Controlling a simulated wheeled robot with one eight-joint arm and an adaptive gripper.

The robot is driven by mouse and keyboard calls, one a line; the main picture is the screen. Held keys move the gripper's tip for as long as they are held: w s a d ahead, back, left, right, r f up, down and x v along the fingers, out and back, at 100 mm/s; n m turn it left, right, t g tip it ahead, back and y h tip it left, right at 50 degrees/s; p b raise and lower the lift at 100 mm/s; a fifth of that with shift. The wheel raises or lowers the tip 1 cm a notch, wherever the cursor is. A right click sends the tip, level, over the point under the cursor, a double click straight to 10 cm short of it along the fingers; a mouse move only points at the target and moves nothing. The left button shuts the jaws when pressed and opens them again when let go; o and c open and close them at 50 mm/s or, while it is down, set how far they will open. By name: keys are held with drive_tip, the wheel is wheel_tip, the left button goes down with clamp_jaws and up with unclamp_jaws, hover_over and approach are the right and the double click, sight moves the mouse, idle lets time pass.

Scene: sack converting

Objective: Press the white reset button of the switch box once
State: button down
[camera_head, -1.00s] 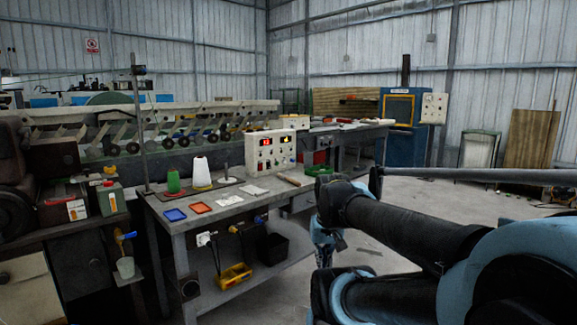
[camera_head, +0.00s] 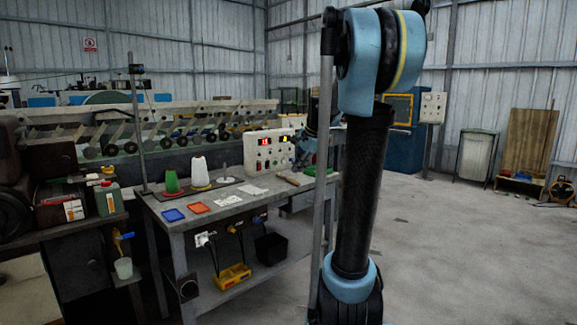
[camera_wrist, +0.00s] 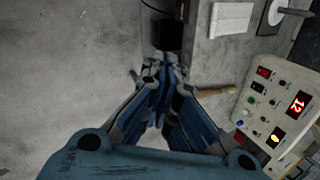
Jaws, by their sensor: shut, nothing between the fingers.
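A pale control box (camera_head: 268,158) with lit red and yellow displays, knobs and small buttons stands at the back of the workbench. It fits the switch box, though I cannot be sure. In the wrist view the box (camera_wrist: 252,118) lies at the right edge, its panel facing up toward the camera, with a red "12" display. Several small round buttons show, one green and some pale; I cannot tell which is the reset button. My gripper (camera_wrist: 163,72) is shut and empty, left of the box and apart from it. In the head view my arm hides most of the gripper.
A wooden-handled tool (camera_wrist: 222,91) lies between gripper and box. Open floor (camera_head: 440,240) lies to the right.

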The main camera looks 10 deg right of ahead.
sight(284, 161)
drive_tip(key=w+d+f+m+t, duration=0.1)
drive_tip(key=w+m, duration=0.4)
drive_tip(key=w, duration=0.9)
drive_tip(key=w+d+f+m+t+y, duration=0.1)
drive_tip(key=w+d+m, duration=0.3)
drive_tip(key=w, duration=1)
drive_tip(key=w+d+f+m+t+y, duration=0.1)
drive_tip(key=w+m, duration=0.5)
drive_tip(key=w, duration=0.8)
drive_tip(key=shift+w+d+f, duration=0.15)
drive_tip(key=shift+d+f, duration=0.3)
drive_tip(key=shift+d, duration=0.65)
drive_tip(key=shift+f, duration=0.1)
drive_tip(key=x, duration=1)
drive_tip(key=shift+w+a, duration=0.1)
drive_tip(key=shift+a, duration=0.05)
drive_tip(key=shift+w+a, duration=0.65)
drive_tip(key=shift+w, duration=0.2)
drive_tip(key=shift+w+a, duration=0.45)
drive_tip(key=shift+w, duration=0.2)
